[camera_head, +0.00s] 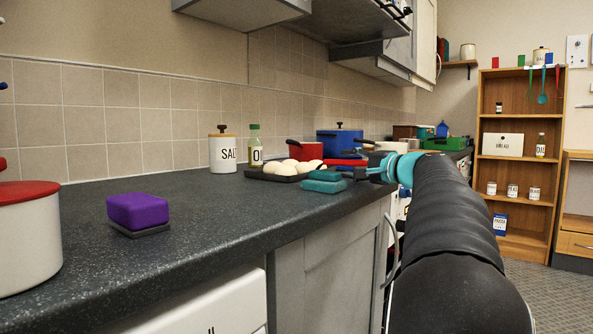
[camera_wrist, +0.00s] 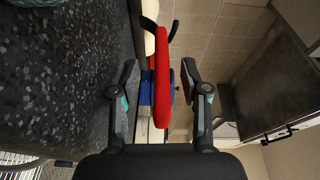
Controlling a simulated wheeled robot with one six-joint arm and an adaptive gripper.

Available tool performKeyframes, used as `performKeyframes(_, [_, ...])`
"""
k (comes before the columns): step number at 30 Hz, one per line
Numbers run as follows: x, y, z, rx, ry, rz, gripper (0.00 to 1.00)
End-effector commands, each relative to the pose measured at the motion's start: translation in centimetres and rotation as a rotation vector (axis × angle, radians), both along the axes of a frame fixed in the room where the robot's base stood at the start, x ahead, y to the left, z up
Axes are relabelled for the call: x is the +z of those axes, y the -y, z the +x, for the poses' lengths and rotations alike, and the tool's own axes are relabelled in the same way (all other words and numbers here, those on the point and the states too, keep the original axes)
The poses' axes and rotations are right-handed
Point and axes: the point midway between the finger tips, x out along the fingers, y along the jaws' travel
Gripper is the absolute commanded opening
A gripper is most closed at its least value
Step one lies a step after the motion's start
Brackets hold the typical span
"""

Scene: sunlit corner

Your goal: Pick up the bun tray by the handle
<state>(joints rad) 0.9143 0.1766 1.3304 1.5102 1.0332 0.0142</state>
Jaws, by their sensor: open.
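The bun tray (camera_head: 258,174) is a dark flat tray with several pale round buns on it, on the counter left of my gripper in the head view. My gripper (camera_wrist: 157,80) is open and empty. It reaches over the counter; in the head view its end is small and partly hidden by my arm. In the wrist view a long red thing (camera_wrist: 162,65) shows between the two fingers, beyond their tips. The same red shape seems to lie behind the teal blocks in the head view (camera_head: 345,162).
A red pot (camera_head: 305,152), blue pot (camera_head: 340,141), salt jar (camera_head: 222,154) and oil bottle (camera_head: 254,147) stand behind. A purple sponge (camera_head: 137,210) lies nearer. The front counter (camera_head: 225,220) is clear.

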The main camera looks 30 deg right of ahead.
Motion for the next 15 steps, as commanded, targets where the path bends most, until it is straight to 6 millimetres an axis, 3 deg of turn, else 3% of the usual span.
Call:
performKeyframes(5, [0.1, -0.3, 2.4, 0.002, 0.0, 0.0, 0.46])
performKeyframes(12, [0.1, -0.3, 2.7, 0.0, 0.0, 0.0, 0.46])
performKeyframes(13, [0.1, -0.3, 2.6, 0.0, 0.0, 0.0, 0.43])
performKeyframes(15, [0.1, -0.3, 2.6, 0.0, 0.0, 0.0, 0.26])
